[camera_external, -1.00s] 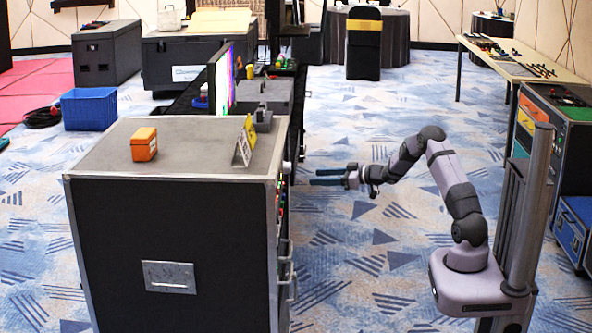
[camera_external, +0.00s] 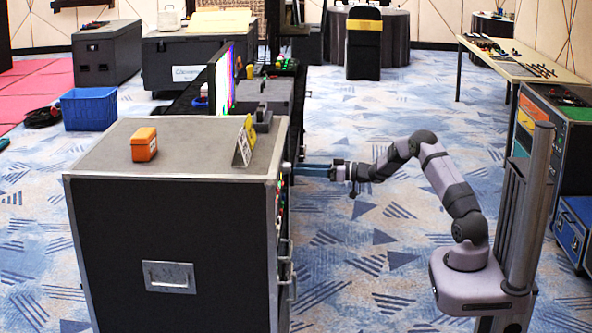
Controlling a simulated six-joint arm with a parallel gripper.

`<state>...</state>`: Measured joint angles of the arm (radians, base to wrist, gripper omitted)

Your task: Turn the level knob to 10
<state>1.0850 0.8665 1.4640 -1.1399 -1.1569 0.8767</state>
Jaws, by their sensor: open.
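The control panel is on the right side of the large black case (camera_external: 170,250), seen almost edge-on. A small pale round part (camera_external: 287,167) juts out near the top of that side; it may be the level knob, but its marks and setting cannot be read. My gripper (camera_external: 303,170) points left at the panel, its blue fingers level and open. Its fingertips are at or very close to the pale part; I cannot tell whether they touch or surround it.
Small coloured parts and metal handles (camera_external: 291,250) line the panel below the gripper. An orange box (camera_external: 144,144) and a yellow-and-white folded sign (camera_external: 243,142) stand on the case top. Open carpet (camera_external: 350,270) lies between case and arm base.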

